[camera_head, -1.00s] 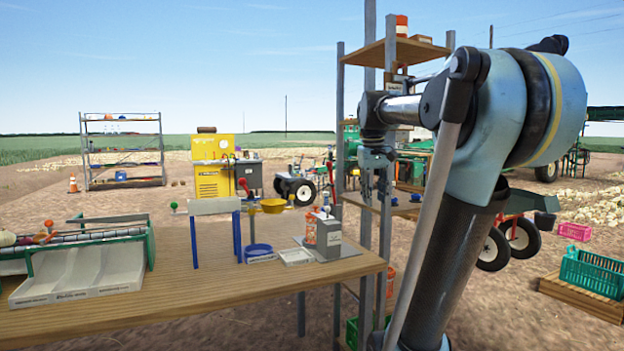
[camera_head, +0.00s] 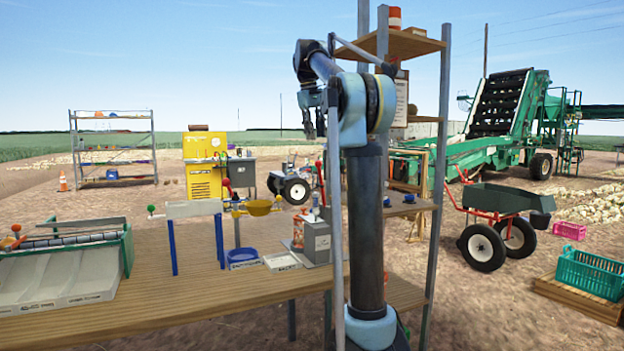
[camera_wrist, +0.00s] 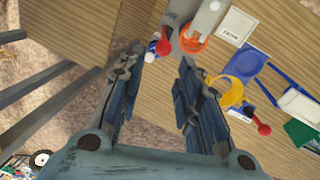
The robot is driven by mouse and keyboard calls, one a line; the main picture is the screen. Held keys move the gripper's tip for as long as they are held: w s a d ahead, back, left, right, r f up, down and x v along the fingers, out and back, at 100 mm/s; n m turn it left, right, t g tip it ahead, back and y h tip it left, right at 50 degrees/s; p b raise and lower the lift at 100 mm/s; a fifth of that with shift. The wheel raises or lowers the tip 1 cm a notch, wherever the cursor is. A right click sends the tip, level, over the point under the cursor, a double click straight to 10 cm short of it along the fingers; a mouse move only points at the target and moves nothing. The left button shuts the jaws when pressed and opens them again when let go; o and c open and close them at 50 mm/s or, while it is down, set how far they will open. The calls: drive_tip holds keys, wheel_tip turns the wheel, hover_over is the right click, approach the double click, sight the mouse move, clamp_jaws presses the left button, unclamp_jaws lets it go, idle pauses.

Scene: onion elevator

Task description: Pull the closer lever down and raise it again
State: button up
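One lever with a red knob (camera_head: 320,167) stands by the grey box (camera_head: 316,238) at the table's right end. In the wrist view its red knob (camera_wrist: 164,47) shows beyond and between my fingertips. A second red-knobbed lever (camera_head: 226,184) stands farther left, by the yellow bowl (camera_head: 260,207); this red knob also shows in the wrist view (camera_wrist: 264,129). My gripper (camera_head: 314,128) hangs above the table's right end, pointing down. In the wrist view my gripper (camera_wrist: 160,60) is open and empty, apart from both levers. The shafts are partly hidden.
The wooden table (camera_head: 190,300) holds a blue dish (camera_head: 243,257), a white tray (camera_head: 281,262) and a roller stand (camera_head: 70,262). A tall shelf (camera_head: 440,150) stands close to the right of my arm. A wheelbarrow (camera_head: 500,198) is beyond it.

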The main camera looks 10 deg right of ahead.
approach(320, 175)
drive_tip(key=f, duration=0.3)
drive_tip(key=w+d+f, duration=0.1)
drive_tip(key=f, duration=0.2)
drive_tip(key=w+f, duration=0.1)
drive_tip(key=f, duration=0.3)
drive_tip(key=shift+d, duration=0.35)
clamp_jaws()
drive_tip(key=shift+d, duration=0.2)
drive_tip(key=shift+a, duration=0.1)
